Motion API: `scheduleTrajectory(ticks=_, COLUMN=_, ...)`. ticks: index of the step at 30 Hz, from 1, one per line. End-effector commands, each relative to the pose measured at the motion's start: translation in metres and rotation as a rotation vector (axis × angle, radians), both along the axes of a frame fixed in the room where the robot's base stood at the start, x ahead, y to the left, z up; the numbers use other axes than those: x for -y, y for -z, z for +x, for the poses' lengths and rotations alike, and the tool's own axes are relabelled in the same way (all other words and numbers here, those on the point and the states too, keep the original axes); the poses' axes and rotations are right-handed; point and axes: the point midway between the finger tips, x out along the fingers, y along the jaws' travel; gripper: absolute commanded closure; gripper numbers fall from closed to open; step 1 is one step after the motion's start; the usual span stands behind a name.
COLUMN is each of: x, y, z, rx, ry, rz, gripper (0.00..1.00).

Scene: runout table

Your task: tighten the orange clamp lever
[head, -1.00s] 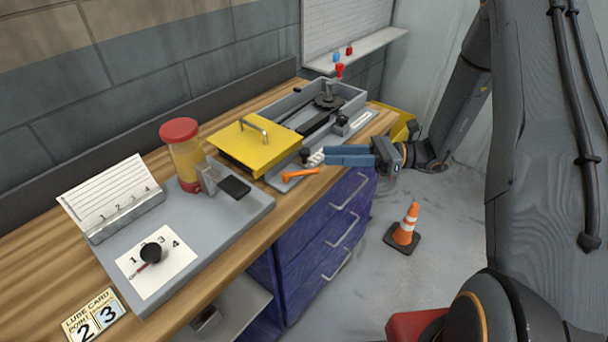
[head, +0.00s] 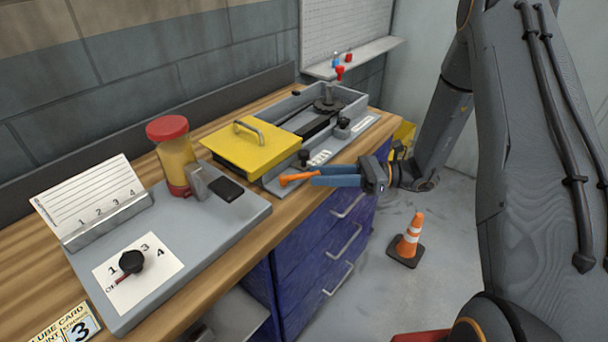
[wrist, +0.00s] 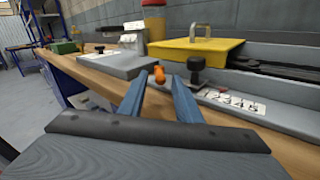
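The orange clamp lever (head: 298,178) sticks out at the front edge of the grey fixture, beside a black knob (head: 304,157). In the wrist view its rounded orange end (wrist: 159,74) shows between my fingertips. My gripper (head: 314,175) has two blue fingers spread apart, reaching in from the right at lever height. In the wrist view my gripper (wrist: 158,80) has a clear gap on each side of the lever, and I see no grip on it. Part of the lever is hidden behind the fingers in the head view.
A yellow lidded cover (head: 248,148) with a handle sits just behind the lever. A grey plate (head: 225,222) with a red-capped jar (head: 172,155) and a numbered dial (head: 131,262) lies left. A traffic cone (head: 409,240) stands on the floor.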

Motion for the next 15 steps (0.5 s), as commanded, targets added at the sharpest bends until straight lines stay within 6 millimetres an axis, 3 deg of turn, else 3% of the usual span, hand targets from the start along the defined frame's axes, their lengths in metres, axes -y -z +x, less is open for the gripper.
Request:
scheduleTrajectory(ticks=6, x=-0.034, y=-0.002, z=0.0, rx=0.0, ry=-0.003, rz=0.002, gripper=0.69)
scheduleTrajectory(ticks=15, x=-0.05, y=0.0, z=0.002, rx=0.0, ry=0.001, rz=0.001, gripper=0.69)
